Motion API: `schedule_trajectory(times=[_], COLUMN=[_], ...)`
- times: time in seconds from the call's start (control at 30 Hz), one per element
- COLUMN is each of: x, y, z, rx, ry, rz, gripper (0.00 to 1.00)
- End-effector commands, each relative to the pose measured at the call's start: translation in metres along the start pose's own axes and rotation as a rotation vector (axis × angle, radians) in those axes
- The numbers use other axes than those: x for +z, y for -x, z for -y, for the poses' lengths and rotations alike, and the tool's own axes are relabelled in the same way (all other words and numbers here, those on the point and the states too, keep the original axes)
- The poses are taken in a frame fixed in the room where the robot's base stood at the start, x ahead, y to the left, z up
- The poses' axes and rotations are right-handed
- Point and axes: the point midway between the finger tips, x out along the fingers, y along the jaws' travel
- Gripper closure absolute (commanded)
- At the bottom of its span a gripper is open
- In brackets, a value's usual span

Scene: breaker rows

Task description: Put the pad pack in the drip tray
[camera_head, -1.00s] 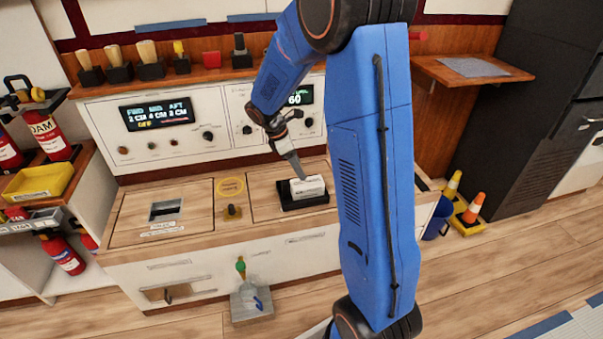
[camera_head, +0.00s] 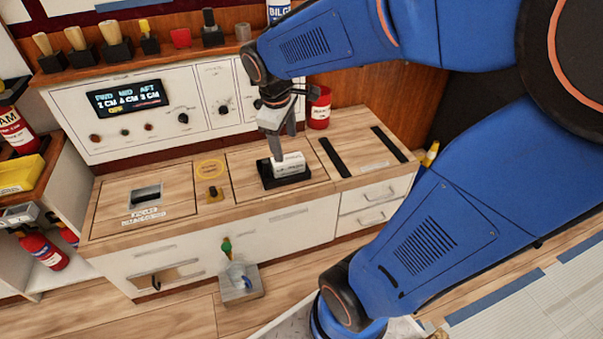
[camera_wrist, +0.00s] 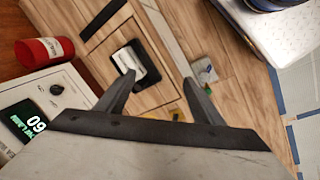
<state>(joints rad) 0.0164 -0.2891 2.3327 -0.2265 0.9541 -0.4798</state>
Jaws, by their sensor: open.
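A white block-shaped pack with dark print (camera_head: 289,165), which looks like the pad pack, sits in a shallow black holder (camera_head: 270,182) on the wooden counter. Both also show in the wrist view, the pack (camera_wrist: 124,60) and the holder (camera_wrist: 151,77). My gripper (camera_head: 283,147) is open and points down just above and behind the pack. In the wrist view the spread fingers (camera_wrist: 158,80) have the pack near one fingertip, not centred between them.
A red can (camera_head: 319,108) stands at the counter's back, right of my gripper. A panel with a lit display (camera_head: 127,97) rises behind. Brushes (camera_head: 77,40) line the shelf above. Red extinguishers (camera_head: 40,248) stand at left. The counter's right end is clear, with dark slots.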

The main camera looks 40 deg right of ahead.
Motion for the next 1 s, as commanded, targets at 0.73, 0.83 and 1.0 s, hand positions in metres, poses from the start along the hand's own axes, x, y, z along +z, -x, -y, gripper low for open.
schedule_trajectory(times=[0.73, 0.83, 1.0], x=[0.093, 0.097, 0.098], y=[0.058, 0.058, 0.058], z=[0.111, 0.116, 0.117], rx=[-0.092, -0.099, -0.103], ry=[-0.581, -0.604, -0.614], rz=[-0.295, -0.306, -0.309], gripper=[0.39, 0.39, 0.39])
